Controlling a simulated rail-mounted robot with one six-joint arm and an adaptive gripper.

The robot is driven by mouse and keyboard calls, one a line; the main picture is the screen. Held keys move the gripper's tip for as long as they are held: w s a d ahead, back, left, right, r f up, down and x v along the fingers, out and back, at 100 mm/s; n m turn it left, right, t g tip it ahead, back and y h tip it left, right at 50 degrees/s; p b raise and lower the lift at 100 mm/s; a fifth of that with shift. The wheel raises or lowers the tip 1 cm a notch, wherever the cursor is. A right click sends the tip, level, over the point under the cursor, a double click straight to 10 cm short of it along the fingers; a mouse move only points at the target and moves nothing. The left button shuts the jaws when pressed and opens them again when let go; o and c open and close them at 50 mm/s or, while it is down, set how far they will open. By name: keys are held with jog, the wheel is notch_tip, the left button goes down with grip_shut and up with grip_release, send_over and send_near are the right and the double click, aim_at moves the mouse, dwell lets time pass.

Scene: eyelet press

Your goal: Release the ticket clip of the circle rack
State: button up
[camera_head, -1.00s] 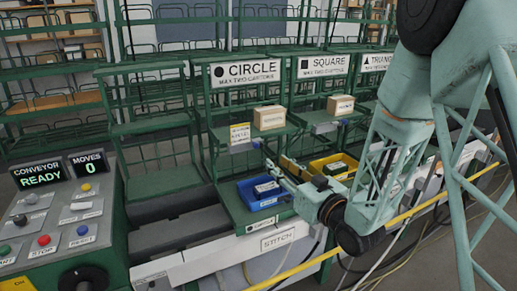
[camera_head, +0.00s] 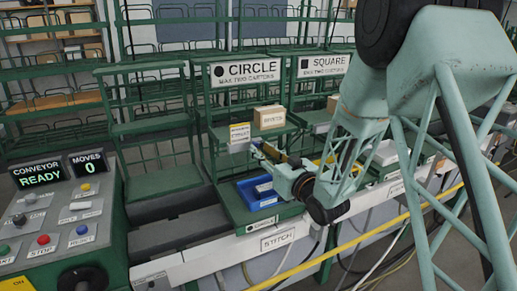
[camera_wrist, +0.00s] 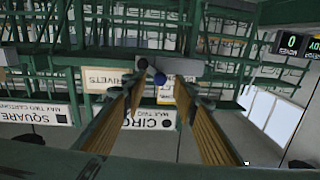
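The circle rack (camera_head: 207,110) stands at the middle, under a CIRCLE sign (camera_head: 248,72). My gripper (camera_head: 258,150) is just right of and below the ticket, pointing at the rack. In the wrist view, which is upside down, its two fingers are apart with nothing held between them. Beyond the fingertips is a grey block (camera_wrist: 186,67) with a blue knob (camera_wrist: 160,79) and a dark knob (camera_wrist: 142,63), apparently the ticket clip. The ticket is partly hidden there.
A rivets carton (camera_head: 268,117) sits on the circle rack's shelf, close above my gripper. A blue tray (camera_head: 270,204) with a pale item is below. The square rack's sign (camera_head: 325,64) is at right. A control panel (camera_head: 60,222) shows READY and MOVES 0.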

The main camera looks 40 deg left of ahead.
jog(key=shift+x, duration=1.35)
jog(key=shift+c, duration=0.9)
jog(key=c, duration=0.7)
